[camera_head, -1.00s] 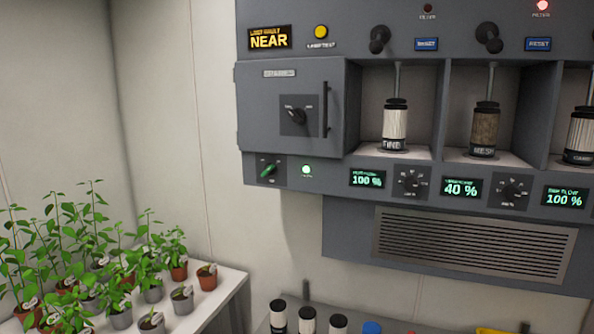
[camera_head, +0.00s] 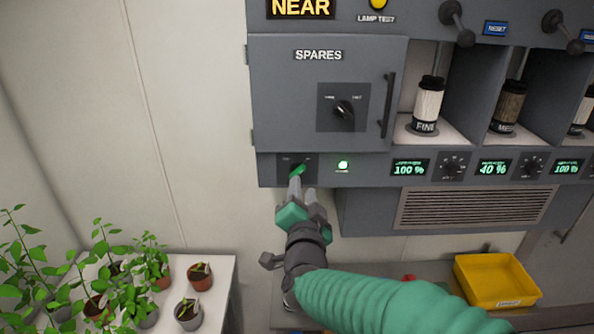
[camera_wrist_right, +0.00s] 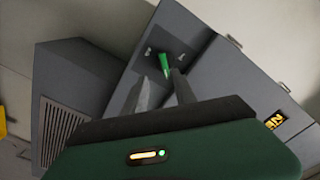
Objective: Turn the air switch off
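The air switch, a small green-handled knob (camera_head: 297,169), sits on the grey panel strip under the SPARES cabinet. Its label is too small to read. My right gripper (camera_head: 306,186) is directly in front of it, and a finger hides part of the handle. In the right wrist view, the green handle (camera_wrist_right: 166,64) shows just beyond and between the tips of my right gripper (camera_wrist_right: 161,78). The fingers are apart, with no clear grip on the handle; contact cannot be told. A green lamp (camera_head: 343,165) right of the switch is lit. My left gripper is not in view.
The SPARES door (camera_head: 275,95) with its black knob (camera_head: 344,108) is just above. Percent displays and dials lie to the right. Potted plants stand on a white table (camera_head: 222,290) at lower left. A yellow bin (camera_head: 498,280) sits on the lower right bench.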

